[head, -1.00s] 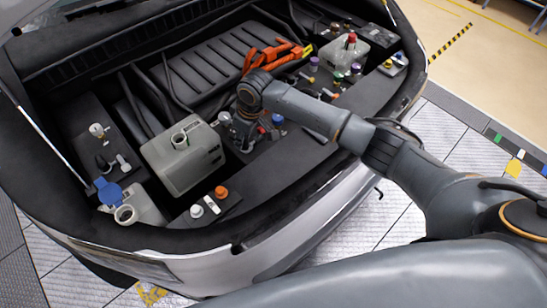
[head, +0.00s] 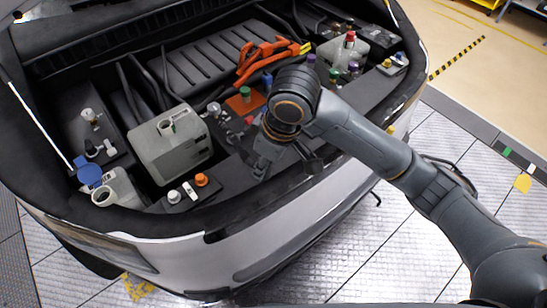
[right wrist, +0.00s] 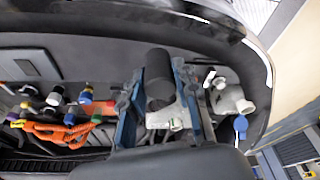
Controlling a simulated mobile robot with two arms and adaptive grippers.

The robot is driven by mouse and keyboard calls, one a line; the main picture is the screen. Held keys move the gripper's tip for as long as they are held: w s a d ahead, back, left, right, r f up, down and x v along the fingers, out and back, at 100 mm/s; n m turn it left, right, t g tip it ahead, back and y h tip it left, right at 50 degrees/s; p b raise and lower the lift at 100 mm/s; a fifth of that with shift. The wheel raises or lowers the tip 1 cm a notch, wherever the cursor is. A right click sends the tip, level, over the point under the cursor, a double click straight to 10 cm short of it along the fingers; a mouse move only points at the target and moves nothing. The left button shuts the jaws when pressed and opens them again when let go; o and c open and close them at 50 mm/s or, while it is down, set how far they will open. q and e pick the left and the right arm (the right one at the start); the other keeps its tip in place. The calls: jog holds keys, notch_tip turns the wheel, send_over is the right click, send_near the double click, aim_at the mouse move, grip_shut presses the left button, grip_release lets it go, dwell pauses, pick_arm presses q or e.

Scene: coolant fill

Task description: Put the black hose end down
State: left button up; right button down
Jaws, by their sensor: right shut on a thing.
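My right gripper (head: 268,165) hangs over the black front ledge of the open engine bay. In the right wrist view my right gripper (right wrist: 157,72) has its two blue-grey fingers on either side of a short black cylinder, the black hose end (right wrist: 158,82), and is shut on it. In the head view the wrist hides most of the hose end. Whether it touches the ledge below, I cannot tell. My left gripper is not in view.
A grey open-necked tank (head: 170,148) stands left of the gripper. A pale reservoir (head: 120,190) with a blue cap (head: 90,174) is at far left. An orange block with a green cap (head: 245,94) and orange cables (head: 268,55) lie behind. The ledge has bare room.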

jog(key=w+f, duration=0.2)
jog(key=w, duration=0.1)
jog(key=w+d+f+p, duration=0.1)
jog(key=w+f, duration=0.4)
jog(key=w, duration=0.1)
jog(key=shift+w+d+f, duration=0.15)
jog(key=shift+d+f, duration=0.05)
jog(key=shift+d, duration=0.1)
jog(key=p+x, duration=0.1)
jog(key=x, duration=0.2)
jog(key=shift+d+p, duration=0.35)
jog(key=shift+p, duration=0.05)
jog(key=shift+f, duration=0.4)
jog(key=shift+f, duration=0.15)
jog(key=c, duration=1)
grip_release()
jog(key=b+v, duration=0.1)
jog(key=v, duration=1.1)
